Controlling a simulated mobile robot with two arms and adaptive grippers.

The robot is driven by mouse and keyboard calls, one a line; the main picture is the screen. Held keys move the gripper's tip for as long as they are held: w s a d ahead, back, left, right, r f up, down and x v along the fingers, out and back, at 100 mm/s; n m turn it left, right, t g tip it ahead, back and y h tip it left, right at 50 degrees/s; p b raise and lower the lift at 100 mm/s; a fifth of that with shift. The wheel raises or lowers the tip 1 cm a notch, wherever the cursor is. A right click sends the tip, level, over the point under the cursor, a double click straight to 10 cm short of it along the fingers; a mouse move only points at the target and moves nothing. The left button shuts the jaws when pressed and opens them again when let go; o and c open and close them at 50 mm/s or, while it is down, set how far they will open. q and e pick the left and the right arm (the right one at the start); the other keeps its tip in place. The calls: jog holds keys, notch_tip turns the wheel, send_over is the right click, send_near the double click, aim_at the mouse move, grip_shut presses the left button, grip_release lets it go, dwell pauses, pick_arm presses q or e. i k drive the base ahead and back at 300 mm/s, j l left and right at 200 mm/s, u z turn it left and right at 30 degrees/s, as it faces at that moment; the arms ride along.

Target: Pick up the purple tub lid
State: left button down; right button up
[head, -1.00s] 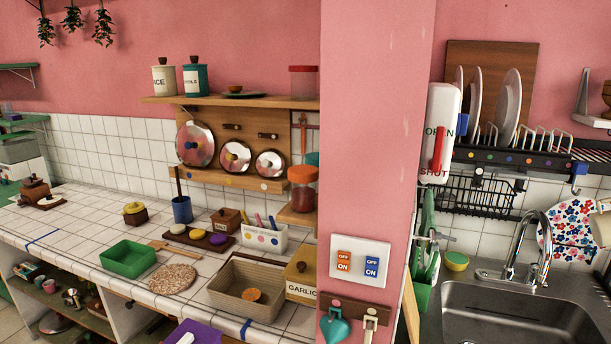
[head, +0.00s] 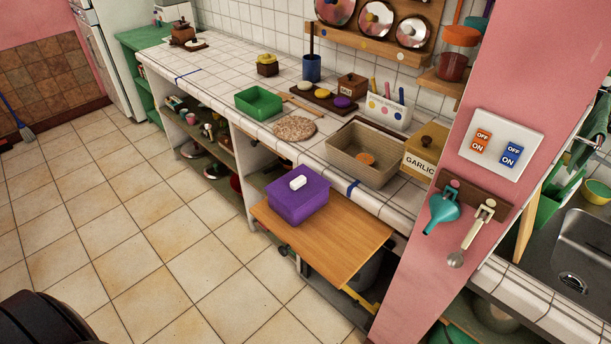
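The purple tub (head: 298,206) stands on a wooden pull-out board below the tiled counter, near the middle of the head view. Its purple lid (head: 283,190) sits on top and has a white block-shaped handle (head: 297,183). The lid looks closed on the tub. Neither of my grippers shows in the head view. Nothing touches the lid.
The wooden board (head: 335,244) has bare room right of the tub. The tiled counter edge runs behind it, holding a woven basket (head: 345,152), a green tray (head: 259,101) and a garlic box (head: 426,148). A pink pillar (head: 440,275) stands at right. Tiled floor (head: 150,220) is clear at left.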

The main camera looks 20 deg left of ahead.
aim_at(299, 186)
jog(key=u, duration=0.8)
jog(key=k, duration=0.2)
